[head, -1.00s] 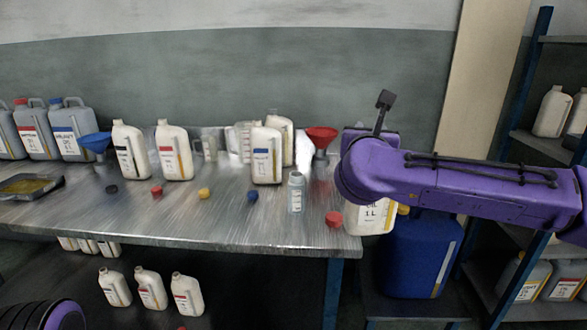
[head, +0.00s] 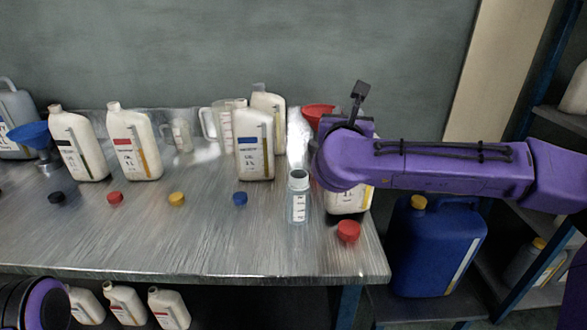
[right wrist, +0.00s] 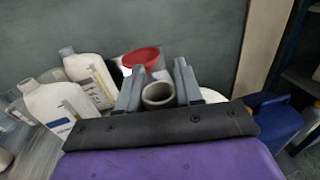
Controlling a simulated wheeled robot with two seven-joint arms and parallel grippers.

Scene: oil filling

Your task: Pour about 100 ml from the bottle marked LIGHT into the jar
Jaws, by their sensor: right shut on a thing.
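My right gripper (right wrist: 158,78) is shut on a pale bottle, whose open round mouth (right wrist: 158,95) shows between the fingers in the right wrist view. In the head view my purple arm hides the gripper and the upper part of this bottle (head: 346,200); its lower front carries a label whose name I cannot read. The clear jar (head: 298,203) stands upright and open on the metal table, just left of the held bottle. A red cap (head: 348,231) lies in front of the bottle. I cannot tell whether the bottle touches the table. My left gripper is out of view.
Pale bottles with black (head: 80,148), red (head: 135,146) and blue (head: 255,148) labels stand left of the jar. Behind are measuring jugs (head: 222,125) and a red funnel (head: 318,114). Small caps line the front. A blue canister (head: 435,250) stands right of the table.

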